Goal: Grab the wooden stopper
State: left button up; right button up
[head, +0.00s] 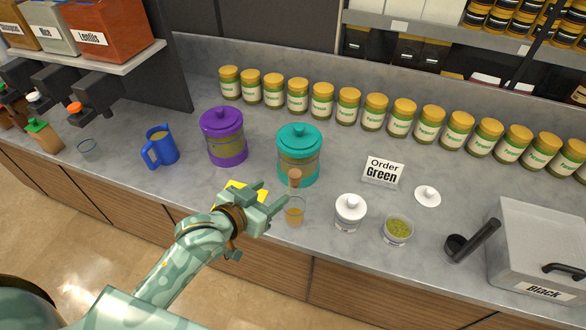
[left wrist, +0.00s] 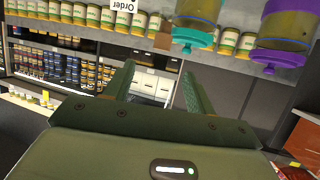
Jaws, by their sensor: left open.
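The wooden stopper (head: 294,175) is a small brown cork on top of a clear glass bottle (head: 294,213) with amber contents, in front of the teal canister. A small brown block in the left wrist view, likely the same stopper (left wrist: 162,41), shows beyond the fingertips, between them. My left gripper (head: 273,195) is open and empty, just left of the bottle, with its fingers pointing toward the stopper. A gap remains between the fingers and the stopper. The left wrist view also shows both fingers apart (left wrist: 158,73). My right gripper is not in view.
The teal canister (head: 298,158) stands right behind the stopper, with a purple canister (head: 222,140) to its left. A yellow object (head: 240,192) lies behind my gripper. Several gold-lidded jars line the back.

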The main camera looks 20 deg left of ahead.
aim_at(299, 173)
pick_arm(q)
jog(key=b+x, duration=0.1)
jog(key=x, duration=0.8)
jog(key=shift+w+f, duration=0.15)
jog(key=shift+f, duration=0.05)
jog(key=x, duration=0.5)
jog(key=shift+w+a+f, duration=0.1)
jog(key=shift+w+f, duration=0.2)
jog(key=shift+s+r, duration=0.1)
jog(key=shift+s, duration=0.05)
jog(key=c, duration=1)
